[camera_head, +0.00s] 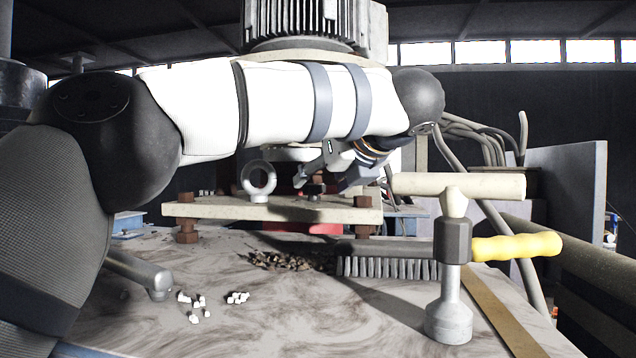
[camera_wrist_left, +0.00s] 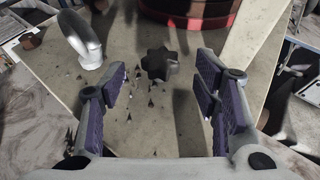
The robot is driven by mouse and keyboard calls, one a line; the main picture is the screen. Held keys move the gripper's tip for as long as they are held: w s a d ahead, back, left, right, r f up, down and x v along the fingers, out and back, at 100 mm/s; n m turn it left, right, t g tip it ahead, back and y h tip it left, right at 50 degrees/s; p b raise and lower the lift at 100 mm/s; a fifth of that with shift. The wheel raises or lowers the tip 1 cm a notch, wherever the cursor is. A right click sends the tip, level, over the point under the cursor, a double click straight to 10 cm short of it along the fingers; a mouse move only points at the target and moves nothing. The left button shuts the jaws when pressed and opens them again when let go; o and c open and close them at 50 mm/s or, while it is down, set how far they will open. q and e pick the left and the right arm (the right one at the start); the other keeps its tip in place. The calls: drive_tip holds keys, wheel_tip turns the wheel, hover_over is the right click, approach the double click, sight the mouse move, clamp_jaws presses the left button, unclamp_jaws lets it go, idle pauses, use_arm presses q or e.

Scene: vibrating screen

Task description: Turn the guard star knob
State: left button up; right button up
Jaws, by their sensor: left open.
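The dark star knob (camera_wrist_left: 160,65) sits on the pale guard plate (camera_wrist_left: 120,135) in the left wrist view, beyond and between my finger pairs. In the head view it shows small and dark (camera_head: 314,188) on the raised plate (camera_head: 280,211), partly hidden by my gripper. My left gripper (camera_head: 325,178) is over the plate, its fingers spread and empty. In the left wrist view the purple-padded fingers (camera_wrist_left: 162,82) stand apart on either side of the knob, with a gap to it. I cannot tell its exact height above the knob. My right gripper is out of view.
A grey eye bolt (camera_head: 259,181) stands left of the knob. A motor (camera_head: 315,25) is above my arm. A T-handled tool (camera_head: 450,315) stands in front of a yellow-handled brush (camera_head: 515,246) at right. Dark grit and white pellets (camera_head: 194,305) lie on the table.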

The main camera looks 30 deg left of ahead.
sight(307, 202)
use_arm(q)
drive_tip(key=shift+x, duration=1.15)
drive_tip(key=c, duration=1.1)
drive_tip(key=shift+c, duration=0.2)
drive_tip(key=shift+a, duration=0.1)
drive_tip(key=m+t+h, duration=0.2)
drive_tip(key=m+h, duration=0.1)
drive_tip(key=m+t+h, duration=0.1)
drive_tip(key=shift+s+a+m+t+h, duration=0.3)
drive_tip(key=shift+a+m, duration=0.1)
drive_tip(key=m+h, duration=0.1)
drive_tip(key=h, duration=0.1)
drive_tip(key=m+t+h, duration=0.1)
drive_tip(key=m+h, duration=0.2)
drive_tip(key=m, duration=0.1)
drive_tip(key=shift+s+a+t+h, duration=0.1)
drive_tip(key=shift+a+t+h, duration=0.2)
drive_tip(key=shift+a+h, duration=0.1)
drive_tip(key=shift+m, duration=0.3)
